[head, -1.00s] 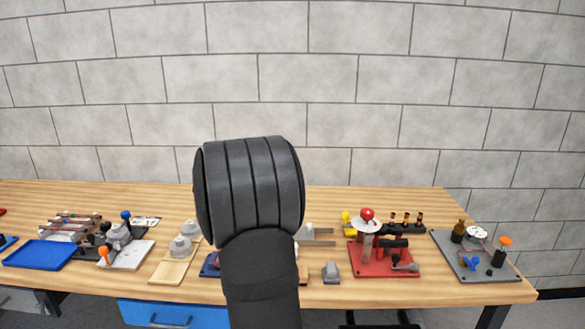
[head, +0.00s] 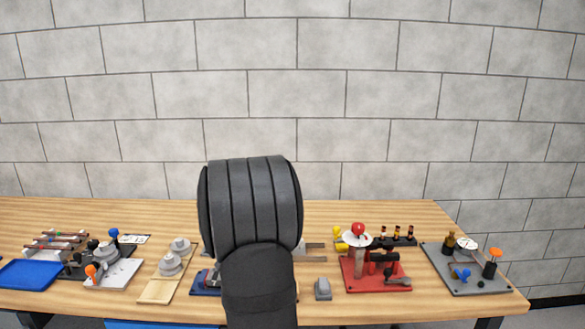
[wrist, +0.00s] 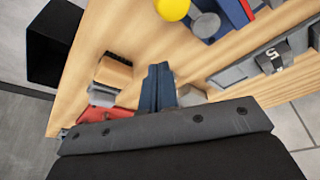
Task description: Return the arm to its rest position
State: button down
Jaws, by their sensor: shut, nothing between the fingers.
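My arm's dark grey, ribbed link (head: 250,200) rises in the middle of the head view and covers part of the bench. My gripper (wrist: 158,70) shows in the wrist view as two narrow dark blue fingers, closed together above the grey housing, with nothing between them. It looks over the wooden bench and appears clear of the things there, though the exact gap is hard to judge. In the head view the gripper is hidden behind my arm.
The bench (head: 330,210) carries a red fixture (head: 365,275) and a grey base plate (head: 470,278) at right. A small grey block (head: 322,288) lies right of my arm. Bare wood lies along the back.

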jog(key=shift+w+d+f+n+y, duration=0.15)
jog(key=shift+w+n+y, duration=0.15)
jog(key=shift+n, duration=0.8)
jog(key=shift+w+d+n+t+y, duration=0.1)
jog(key=shift+w+n+t+y, duration=0.1)
jog(key=shift+w+n, duration=0.45)
jog(key=shift+w+d+n+t+y, duration=0.1)
jog(key=shift+w+n+t+y, duration=0.1)
jog(key=shift+n, duration=0.75)
